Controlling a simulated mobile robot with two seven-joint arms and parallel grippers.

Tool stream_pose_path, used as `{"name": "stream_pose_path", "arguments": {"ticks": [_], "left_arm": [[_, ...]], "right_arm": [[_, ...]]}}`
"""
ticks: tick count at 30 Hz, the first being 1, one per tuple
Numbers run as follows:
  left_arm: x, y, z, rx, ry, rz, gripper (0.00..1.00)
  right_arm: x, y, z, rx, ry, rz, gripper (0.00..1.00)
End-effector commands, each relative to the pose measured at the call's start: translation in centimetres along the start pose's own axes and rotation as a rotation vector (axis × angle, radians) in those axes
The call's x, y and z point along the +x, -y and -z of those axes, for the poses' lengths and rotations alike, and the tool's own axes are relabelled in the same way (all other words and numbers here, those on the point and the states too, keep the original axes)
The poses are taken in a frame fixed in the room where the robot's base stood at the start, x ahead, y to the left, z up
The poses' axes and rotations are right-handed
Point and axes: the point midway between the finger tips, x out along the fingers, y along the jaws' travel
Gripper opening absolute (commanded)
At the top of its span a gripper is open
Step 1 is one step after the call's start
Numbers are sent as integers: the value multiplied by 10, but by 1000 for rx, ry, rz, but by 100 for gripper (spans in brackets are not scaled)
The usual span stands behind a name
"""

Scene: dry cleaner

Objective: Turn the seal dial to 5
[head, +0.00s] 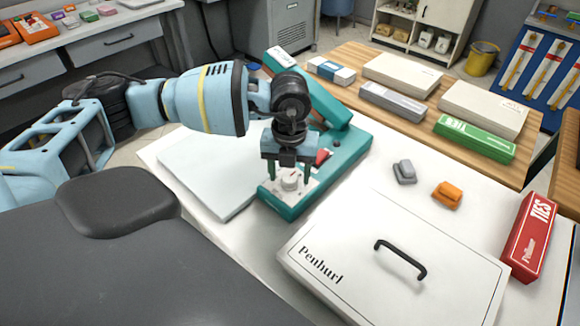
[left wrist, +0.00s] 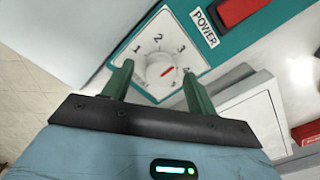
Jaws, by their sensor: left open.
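The seal dial (head: 291,183) is a small white knob on the front panel of a teal sealing machine (head: 345,160). In the left wrist view the gripper (left wrist: 158,70) shows gaps between both fingers and the knob. My right gripper is not in view.
A red power switch (left wrist: 240,10) is close to the dial. A white lidded box (head: 350,270) with a black handle stands in front of the machine. Grey (head: 404,171) and orange (head: 446,194) small items and a red TIES box (head: 530,235) are to the right.

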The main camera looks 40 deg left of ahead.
Motion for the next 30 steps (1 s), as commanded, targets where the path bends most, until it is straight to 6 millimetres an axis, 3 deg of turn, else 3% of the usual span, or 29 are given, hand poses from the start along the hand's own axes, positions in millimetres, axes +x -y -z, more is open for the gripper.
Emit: {"name": "stream_pose_path", "arguments": {"ticks": [9,19,30], "left_arm": [[3,0,0,0,0,1,58],[2,0,0,0,0,1,14],[2,0,0,63,-1,0,13]], "right_arm": [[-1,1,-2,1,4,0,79],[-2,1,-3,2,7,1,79],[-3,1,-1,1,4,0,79]]}}
